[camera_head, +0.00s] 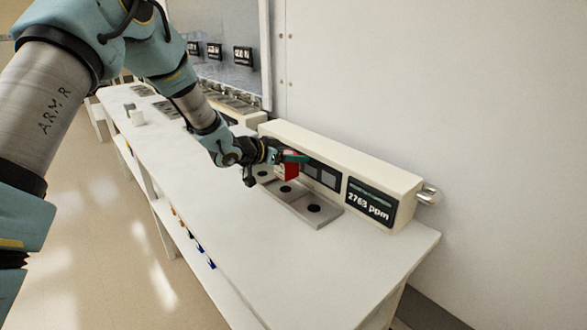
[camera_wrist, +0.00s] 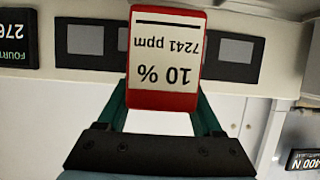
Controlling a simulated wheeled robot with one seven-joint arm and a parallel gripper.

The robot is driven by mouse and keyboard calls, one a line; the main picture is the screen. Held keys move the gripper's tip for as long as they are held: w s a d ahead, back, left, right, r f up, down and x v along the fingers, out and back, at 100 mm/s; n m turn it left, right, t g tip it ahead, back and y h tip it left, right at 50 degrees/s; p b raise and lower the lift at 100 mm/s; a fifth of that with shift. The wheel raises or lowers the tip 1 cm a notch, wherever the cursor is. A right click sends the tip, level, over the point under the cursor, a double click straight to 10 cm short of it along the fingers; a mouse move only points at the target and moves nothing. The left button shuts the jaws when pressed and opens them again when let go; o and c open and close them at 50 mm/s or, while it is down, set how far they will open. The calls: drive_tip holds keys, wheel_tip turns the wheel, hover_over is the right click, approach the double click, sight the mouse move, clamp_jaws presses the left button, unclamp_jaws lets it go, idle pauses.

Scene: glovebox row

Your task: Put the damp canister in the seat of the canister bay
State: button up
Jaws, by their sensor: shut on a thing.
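My gripper (camera_head: 278,155) is shut on a red canister (camera_head: 291,171) above the bench, close to the front of the canister bay (camera_head: 342,162). In the wrist view the canister (camera_wrist: 164,98) sits between the green fingers of my gripper (camera_wrist: 163,112). Its white label reads "10 %" and "7241 ppm", upside down. The bay is a cream housing with a display (camera_head: 369,202) reading "2763 ppm". A grey plate (camera_head: 299,204) with a row of dark round seats lies before it. The nearest seat (camera_head: 313,208) is empty. I cannot tell whether the canister touches the plate.
The white bench (camera_head: 240,235) is clear in front of the plate. A metal handle (camera_head: 428,195) sticks out of the bay's right end. The wall is close behind.

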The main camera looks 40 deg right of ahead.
sight(293, 168)
drive_tip(key=shift+f+p, duration=0.55)
drive_tip(key=shift+f, duration=1.6)
drive_tip(key=o, duration=1.5)
drive_tip(key=shift+f, duration=0.1)
drive_tip(key=shift+c, duration=0.2)
drive_tip(key=shift+a+r, duration=0.1)
drive_tip(key=shift+r, duration=0.1)
drive_tip(key=b+v, duration=0.3)
drive_tip(key=v, duration=0.8)
drive_tip(key=shift+a, duration=0.45)
